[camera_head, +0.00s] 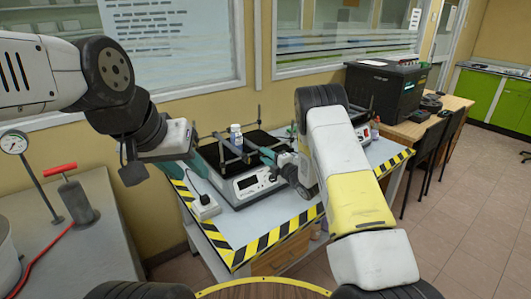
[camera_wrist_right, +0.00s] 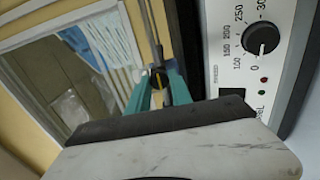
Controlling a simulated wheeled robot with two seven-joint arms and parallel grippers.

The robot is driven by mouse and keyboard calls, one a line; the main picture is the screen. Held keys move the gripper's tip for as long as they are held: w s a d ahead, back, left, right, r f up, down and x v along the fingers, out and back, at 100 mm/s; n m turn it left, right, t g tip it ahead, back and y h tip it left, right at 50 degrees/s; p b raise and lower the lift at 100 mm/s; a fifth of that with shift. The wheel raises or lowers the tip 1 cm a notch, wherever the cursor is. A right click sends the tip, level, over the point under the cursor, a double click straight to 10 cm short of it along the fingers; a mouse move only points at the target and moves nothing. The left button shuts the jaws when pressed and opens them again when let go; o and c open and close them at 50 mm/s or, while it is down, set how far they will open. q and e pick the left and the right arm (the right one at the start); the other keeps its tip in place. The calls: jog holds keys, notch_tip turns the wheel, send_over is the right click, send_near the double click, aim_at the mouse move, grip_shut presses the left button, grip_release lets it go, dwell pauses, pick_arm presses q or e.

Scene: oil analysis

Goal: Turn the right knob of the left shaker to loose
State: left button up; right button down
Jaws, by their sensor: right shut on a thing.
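The left shaker (camera_head: 246,189) stands on the table, with a white front panel, a black top and upright posts with crossbars. A small white bottle (camera_head: 236,134) stands upright among the bars. My right gripper (camera_head: 266,154) reaches in to the right end of the bars. In the right wrist view, its teal fingers (camera_wrist_right: 158,84) are closed around the small dark right knob (camera_wrist_right: 158,74) by a thin rod; the knob is mostly hidden. My left gripper (camera_head: 196,168) is at the shaker's left side; its finger opening is too small to tell.
The shaker's dial (camera_wrist_right: 262,40) and scale show close on the right in the wrist view. A white power strip (camera_head: 205,207) lies left of the shaker. Yellow-black tape (camera_head: 265,243) edges the table. A black box-shaped device (camera_head: 385,88) stands behind, to the right.

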dwell(0.5)
jog(key=c, duration=1.2)
grip_release()
jog(key=shift+o, duration=0.2)
jog(key=v, duration=0.8)
jog(key=shift+w, duration=0.15)
